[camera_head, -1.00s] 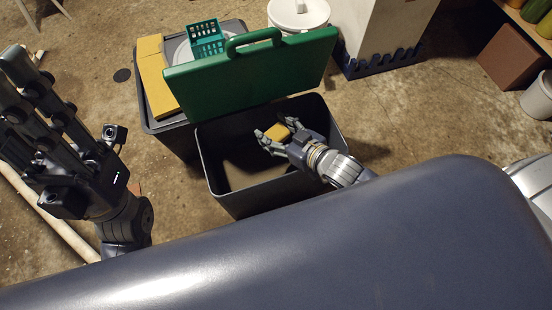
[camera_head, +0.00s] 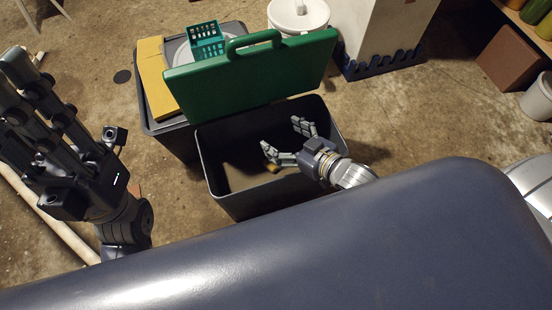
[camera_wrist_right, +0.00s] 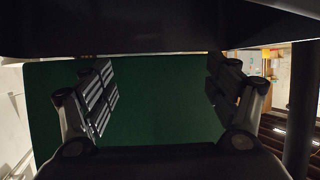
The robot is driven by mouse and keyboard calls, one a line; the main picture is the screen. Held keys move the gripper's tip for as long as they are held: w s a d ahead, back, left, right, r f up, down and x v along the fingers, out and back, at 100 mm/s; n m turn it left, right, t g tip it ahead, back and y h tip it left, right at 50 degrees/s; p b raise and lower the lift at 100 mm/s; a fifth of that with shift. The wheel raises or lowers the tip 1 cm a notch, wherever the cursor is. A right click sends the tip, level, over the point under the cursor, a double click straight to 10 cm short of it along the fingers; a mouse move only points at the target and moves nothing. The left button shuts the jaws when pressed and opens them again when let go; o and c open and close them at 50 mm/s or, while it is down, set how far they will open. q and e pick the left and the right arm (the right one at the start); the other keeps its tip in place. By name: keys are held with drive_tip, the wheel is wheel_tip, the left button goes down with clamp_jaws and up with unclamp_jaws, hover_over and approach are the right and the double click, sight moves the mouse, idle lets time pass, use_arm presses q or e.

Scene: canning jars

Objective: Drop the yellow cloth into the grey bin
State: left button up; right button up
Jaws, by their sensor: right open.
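The grey bin (camera_head: 215,180) stands open in the head view, with its green lid (camera_head: 250,75) raised along its far side. My right gripper (camera_head: 281,135) is over the bin's opening, with its fingers spread wide apart. The yellow cloth (camera_head: 272,168) shows as a small patch inside the bin, below the gripper and mostly hidden by its near finger. I cannot tell whether it is falling or lying on the bottom. In the right wrist view only the green lid (camera_wrist_right: 150,105) shows between the open fingers. My left gripper (camera_head: 30,95) is at the left, away from the bin.
A second grey bin (camera_head: 150,118) stands behind and left, holding a yellow board (camera_head: 152,80) and a teal basket (camera_head: 205,38). A white bucket (camera_head: 285,15) and a white cabinet (camera_head: 380,30) stand behind.

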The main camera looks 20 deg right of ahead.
drive_tip(key=v, duration=0.8)
drive_tip(key=shift+s, duration=0.15)
drive_tip(key=shift+r, duration=0.1)
